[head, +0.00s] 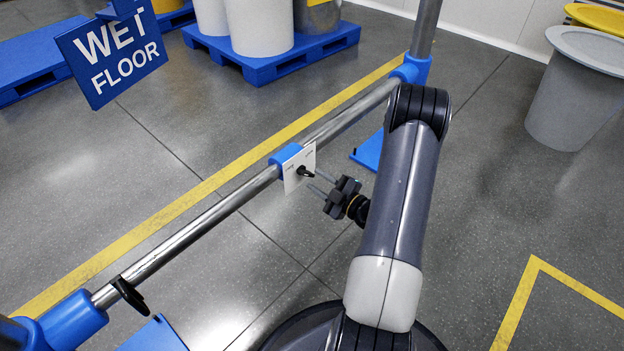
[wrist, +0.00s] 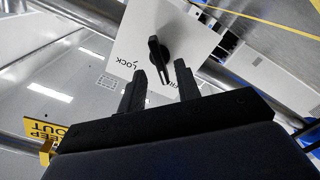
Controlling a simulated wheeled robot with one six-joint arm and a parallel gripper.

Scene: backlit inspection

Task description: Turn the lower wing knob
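A black wing knob (head: 305,171) sits on a white plate (head: 293,180) held on the steel rail by a blue clamp. In the wrist view the knob (wrist: 158,56) is elongated, with its lower end toward me, on the tilted white plate (wrist: 190,28), which is marked LOCK and has a second label partly hidden by a finger. My gripper (head: 322,185) is open and empty, just right of the plate and apart from it. In the wrist view my gripper's fingers (wrist: 161,80) stand either side of the knob's near end, which appears just beyond them.
The steel rail (head: 220,208) runs diagonally to an upright post (head: 425,30). Another black handle (head: 128,293) is near the rail's left end. A blue WET FLOOR sign (head: 112,50) hangs upper left. A grey bin (head: 575,95) stands right. Floor around my arm is open.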

